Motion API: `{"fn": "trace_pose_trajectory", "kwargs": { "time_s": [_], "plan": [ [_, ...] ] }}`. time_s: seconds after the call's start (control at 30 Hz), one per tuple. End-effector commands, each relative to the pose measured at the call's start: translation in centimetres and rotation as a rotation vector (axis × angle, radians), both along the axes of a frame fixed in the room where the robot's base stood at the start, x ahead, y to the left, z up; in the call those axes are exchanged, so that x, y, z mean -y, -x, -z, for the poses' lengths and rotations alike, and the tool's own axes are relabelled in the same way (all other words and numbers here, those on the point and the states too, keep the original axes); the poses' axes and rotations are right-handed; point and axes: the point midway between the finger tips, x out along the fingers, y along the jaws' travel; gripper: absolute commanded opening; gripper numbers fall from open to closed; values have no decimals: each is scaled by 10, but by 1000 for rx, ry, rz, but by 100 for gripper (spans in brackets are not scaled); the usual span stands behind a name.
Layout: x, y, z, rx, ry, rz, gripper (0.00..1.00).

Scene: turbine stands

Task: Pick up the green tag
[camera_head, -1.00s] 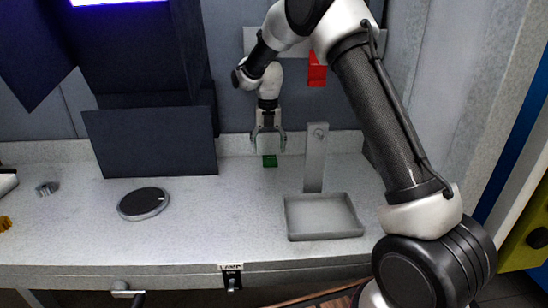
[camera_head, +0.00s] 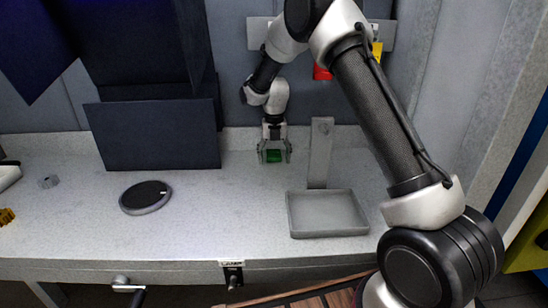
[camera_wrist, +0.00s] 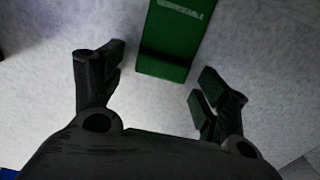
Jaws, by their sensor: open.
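The green tag (camera_head: 274,156) is at the back of the worktop, close to the back wall, in the head view. In the wrist view the green tag (camera_wrist: 175,40) has a pale label strip near its top and runs out of the upper edge of the picture. My gripper (camera_head: 274,152) is pointed down at it, with one finger on each side in the head view. In the wrist view my gripper (camera_wrist: 160,80) is open, with the near end of the tag between the fingertips and gaps on both sides. I cannot tell the height between them.
A grey tray (camera_head: 328,234) and an upright metal post (camera_head: 320,155) stand right of my gripper. A dark panel (camera_head: 154,135) stands to the left, with a black round disc (camera_head: 145,196) before it. A red tag (camera_head: 322,73) hangs behind my arm. The middle worktop is clear.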

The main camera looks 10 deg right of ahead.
Motion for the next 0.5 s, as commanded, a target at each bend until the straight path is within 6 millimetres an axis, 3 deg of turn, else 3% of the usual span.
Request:
{"fn": "trace_pose_trajectory", "kwargs": {
  "time_s": [0.07,0.3,0.5],
  "plan": [
    [0,0,0,0,0,0,75],
    [0,0,0,0,0,0,33],
    [0,0,0,0,0,0,30]
  ]
}}
